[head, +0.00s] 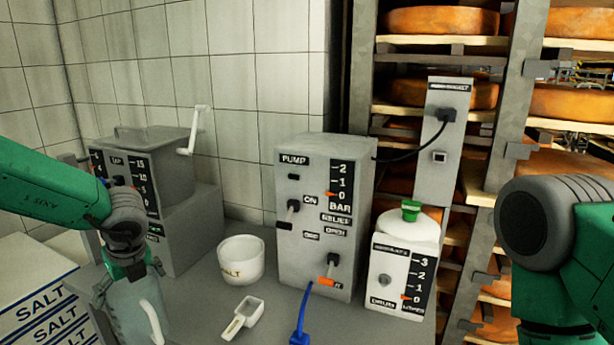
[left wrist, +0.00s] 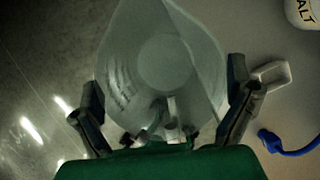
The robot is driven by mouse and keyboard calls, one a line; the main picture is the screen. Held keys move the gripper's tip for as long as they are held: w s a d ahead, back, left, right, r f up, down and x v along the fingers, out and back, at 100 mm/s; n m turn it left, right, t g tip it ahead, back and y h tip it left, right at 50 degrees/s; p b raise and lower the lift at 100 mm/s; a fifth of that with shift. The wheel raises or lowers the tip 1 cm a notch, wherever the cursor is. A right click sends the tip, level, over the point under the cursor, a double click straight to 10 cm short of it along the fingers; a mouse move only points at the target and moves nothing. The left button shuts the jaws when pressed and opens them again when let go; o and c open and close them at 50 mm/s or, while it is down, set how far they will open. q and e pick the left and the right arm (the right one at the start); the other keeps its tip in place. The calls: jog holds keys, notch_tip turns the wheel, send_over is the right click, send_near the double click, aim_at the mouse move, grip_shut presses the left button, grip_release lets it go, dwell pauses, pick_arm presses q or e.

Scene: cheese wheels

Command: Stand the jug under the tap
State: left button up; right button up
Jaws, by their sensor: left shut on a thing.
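A translucent jug (head: 122,312) with a pale handle is at the lower left of the head view, below my left gripper (head: 126,268). In the left wrist view the jug (left wrist: 165,62) is seen through its wide mouth, with measuring marks on its wall. The two fingers of my left gripper (left wrist: 163,95) are on either side of the jug, shut on it. I cannot make out the tap; my left arm covers part of the grey tank (head: 150,143) with a crank and a scale. My right gripper is out of view.
A grey pump box (head: 318,215) stands mid-bench, with a white drum (head: 407,240) to its right. A salt tub (head: 241,262), a white scoop (head: 243,316) and a blue hose (head: 300,325) lie in front. Salt boxes (head: 42,300) are at left; cheese racks stand behind.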

aim_at(142, 319)
pick_arm(q)
jog(key=s+d+f+m+h, duration=0.1)
jog(key=s+m, duration=0.1)
jog(key=m, duration=0.2)
jog(key=s+d+f+m+t+h, duration=0.1)
jog(key=s+d+m+h, duration=0.1)
jog(key=m, duration=0.2)
jog(key=s+d+f+m+h, duration=0.1)
jog(key=m, duration=0.3)
jog(key=shift+s+d+m, duration=0.35)
jog(key=shift+s+m, duration=0.05)
jog(key=m, duration=0.1)
jog(key=s+m+h, duration=0.1)
jog(key=d+m+h, duration=0.1)
jog(key=m, duration=0.1)
jog(key=shift+s+f, duration=0.3)
jog(key=shift+s, duration=0.05)
jog(key=s+d+m+g+y, duration=0.1)
jog(key=s+m, duration=0.3)
jog(key=m, duration=0.5)
jog(key=s+d+m+g, duration=0.4)
jog(key=m, duration=0.6)
jog(key=s+d+f+m+g+y, duration=0.1)
jog(key=s+d+m+g, duration=0.1)
jog(key=m, duration=0.8)
jog(key=shift+s+d+g+y, duration=0.35)
jog(key=shift+s+g, duration=0.35)
jog(key=shift+s, duration=0.4)
